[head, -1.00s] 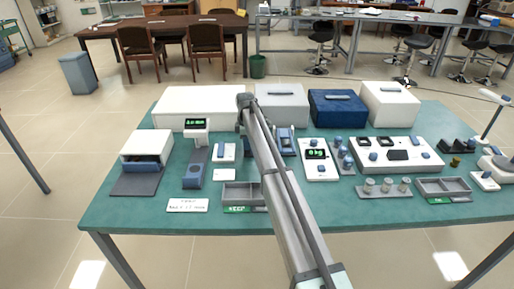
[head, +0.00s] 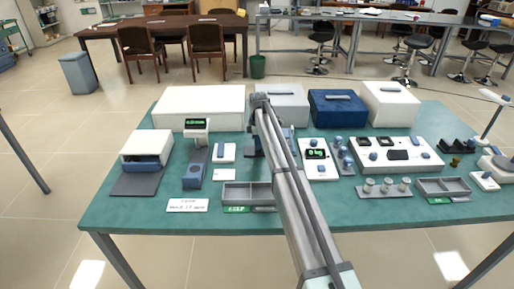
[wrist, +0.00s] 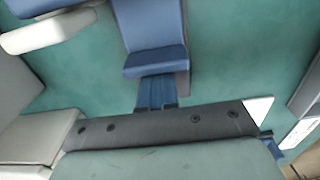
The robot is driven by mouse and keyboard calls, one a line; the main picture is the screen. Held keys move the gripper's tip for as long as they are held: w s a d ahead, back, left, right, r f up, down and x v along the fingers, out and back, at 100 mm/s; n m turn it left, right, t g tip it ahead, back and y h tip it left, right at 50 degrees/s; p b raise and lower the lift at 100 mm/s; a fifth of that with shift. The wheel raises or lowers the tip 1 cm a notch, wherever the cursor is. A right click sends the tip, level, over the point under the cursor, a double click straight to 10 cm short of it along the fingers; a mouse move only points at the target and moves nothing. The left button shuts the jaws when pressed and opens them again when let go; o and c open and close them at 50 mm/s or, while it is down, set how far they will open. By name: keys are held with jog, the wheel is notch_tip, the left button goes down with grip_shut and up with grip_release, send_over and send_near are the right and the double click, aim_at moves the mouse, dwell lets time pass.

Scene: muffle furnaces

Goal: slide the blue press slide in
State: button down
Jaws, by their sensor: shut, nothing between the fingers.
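A blue stepped part, which looks like the press slide (wrist: 155,62), lies at the top middle of the wrist view. It has a flat top and a lower front lip. In the head view my arm covers most of this spot, and only a bit of blue (head: 289,133) shows to the right of the arm. My gripper (wrist: 155,92) is shut and empty, its dark blue fingers just below the lip in the wrist view. I cannot tell whether they touch it. In the head view my gripper (head: 254,153) points down at the table.
A white unit with a blue top (wrist: 45,28) stands left of the slide. Bare green table (wrist: 245,50) shows right of the slide.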

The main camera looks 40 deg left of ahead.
jog(key=shift+w+d, duration=0.2)
jog(key=shift+a, duration=0.1)
jog(key=shift+s+a, duration=0.1)
jog(key=shift+s, duration=0.05)
jog(key=shift+s+a, duration=0.15)
jog(key=shift+r, duration=0.15)
notch_tip(320, 180, up, 7)
dwell(0.8)
dwell(0.5)
